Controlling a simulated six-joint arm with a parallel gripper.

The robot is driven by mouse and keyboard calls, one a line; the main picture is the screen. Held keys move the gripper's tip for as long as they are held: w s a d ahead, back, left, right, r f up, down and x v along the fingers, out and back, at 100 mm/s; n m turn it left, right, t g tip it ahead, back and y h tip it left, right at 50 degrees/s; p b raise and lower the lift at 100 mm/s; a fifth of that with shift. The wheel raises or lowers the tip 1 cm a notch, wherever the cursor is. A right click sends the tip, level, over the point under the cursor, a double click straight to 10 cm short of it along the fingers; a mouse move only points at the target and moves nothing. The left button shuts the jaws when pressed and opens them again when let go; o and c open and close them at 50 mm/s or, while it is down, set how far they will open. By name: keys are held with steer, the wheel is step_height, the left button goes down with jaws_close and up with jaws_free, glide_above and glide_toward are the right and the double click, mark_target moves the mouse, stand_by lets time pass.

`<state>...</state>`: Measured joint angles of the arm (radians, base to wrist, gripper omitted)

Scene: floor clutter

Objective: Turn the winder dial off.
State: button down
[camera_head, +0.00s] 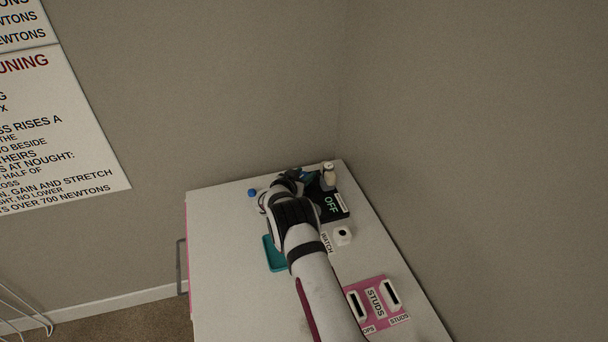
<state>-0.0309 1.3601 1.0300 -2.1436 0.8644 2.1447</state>
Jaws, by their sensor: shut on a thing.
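The winder (335,206) is a black unit at the far right of the white top, and its display reads OFF in pale green letters. My gripper (306,178) is at the winder's far left side, reached over by my white and black arm. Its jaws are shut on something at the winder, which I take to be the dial. The dial itself is hidden behind the gripper and wrist, so its pointer position does not show.
A beige bottle-like object (328,176) stands close behind the winder. A white holder (342,236) is in front of it. A teal tray (271,259) and a blue ball (252,192) lie left of my arm. A pink slotted panel (373,304) is nearer. Walls close the back and right.

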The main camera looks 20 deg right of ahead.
steer(key=c, duration=0.7)
jaws_free()
steer(key=v, duration=1.6)
steer(key=shift+d, duration=0.2)
steer(key=shift+r, duration=0.2)
